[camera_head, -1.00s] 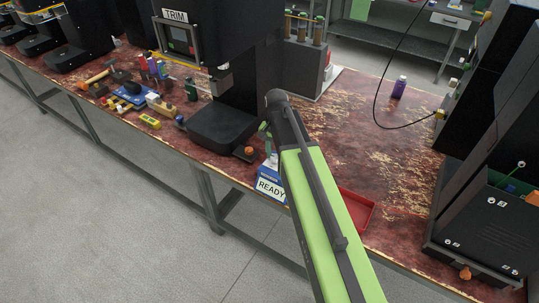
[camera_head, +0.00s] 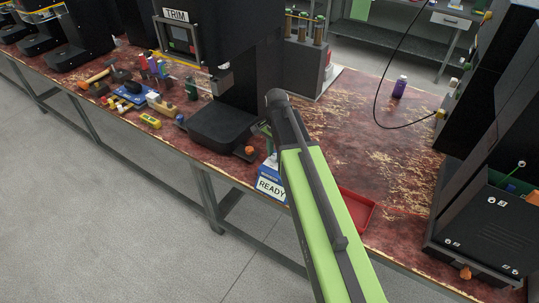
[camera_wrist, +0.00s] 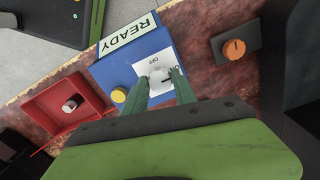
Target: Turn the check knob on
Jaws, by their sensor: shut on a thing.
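The blue READY box (camera_wrist: 157,42) stands at the bench's front edge; it also shows in the head view (camera_head: 270,183), partly behind my arm. A white plate (camera_wrist: 153,66) on it carries the words OFF and ON. My gripper (camera_wrist: 163,76) has its two green fingers shut on the check knob (camera_wrist: 160,75) on this plate. The fingers hide most of the knob. A dark mark beside it lies towards ON, but I cannot tell the exact setting.
A yellow button (camera_wrist: 119,95) sits on the box beside the plate. A red tray (camera_wrist: 66,106) lies close by. An orange knob (camera_wrist: 234,48) on a dark base is on the other side. The black TRIM machine (camera_head: 220,125) stands to the left in the head view.

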